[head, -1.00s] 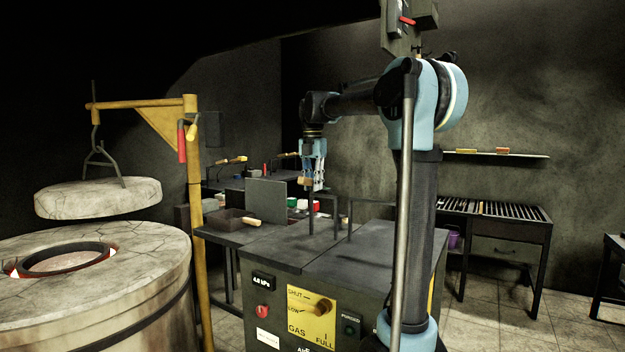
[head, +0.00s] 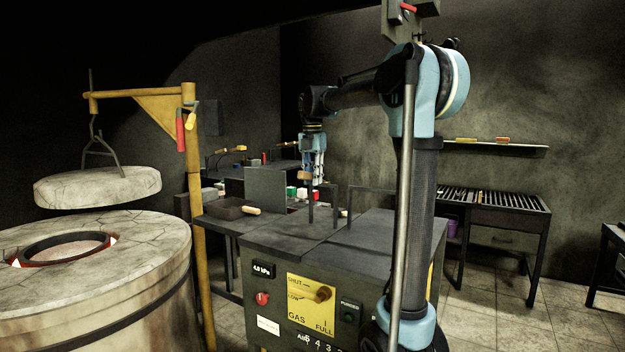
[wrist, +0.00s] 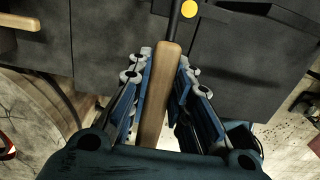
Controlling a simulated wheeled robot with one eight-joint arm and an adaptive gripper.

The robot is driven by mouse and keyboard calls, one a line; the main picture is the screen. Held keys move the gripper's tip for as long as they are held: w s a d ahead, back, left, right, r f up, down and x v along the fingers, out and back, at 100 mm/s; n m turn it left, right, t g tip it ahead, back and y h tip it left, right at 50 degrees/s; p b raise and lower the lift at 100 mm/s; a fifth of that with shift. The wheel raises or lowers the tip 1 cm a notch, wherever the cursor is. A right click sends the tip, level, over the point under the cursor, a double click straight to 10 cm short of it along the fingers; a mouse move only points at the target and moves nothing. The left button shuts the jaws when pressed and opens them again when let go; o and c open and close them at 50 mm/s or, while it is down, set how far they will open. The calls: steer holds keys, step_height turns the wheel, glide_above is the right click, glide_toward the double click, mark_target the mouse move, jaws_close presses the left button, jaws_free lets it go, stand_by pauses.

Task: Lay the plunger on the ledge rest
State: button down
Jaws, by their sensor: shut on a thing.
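My gripper (head: 313,168) hangs pointing down over the grey cabinet top in the head view. In the wrist view its fingers (wrist: 161,68) lie on both sides of the plunger's wooden handle (wrist: 157,105) and are shut on it. The plunger's dark rod runs on from the handle (wrist: 173,22) to the top edge of the wrist view. In the head view a thin dark rod (head: 310,207) shows below the gripper, close to the cabinet top; I cannot tell whether it touches. I cannot clearly tell which part is the ledge rest; dark bar frames (head: 350,192) stand just right of the rod.
The cabinet (head: 380,240) carries a yellow gas panel (head: 311,303). An upright plate (head: 265,189) and a tray with a wooden handle (head: 229,209) are left of the gripper. The round furnace (head: 150,250), its lid (head: 97,187) and a yellow post (head: 196,230) fill the left.

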stand_by(0.3)
steer(key=c, duration=1.4)
jaws_free()
steer(key=shift+f, duration=0.1)
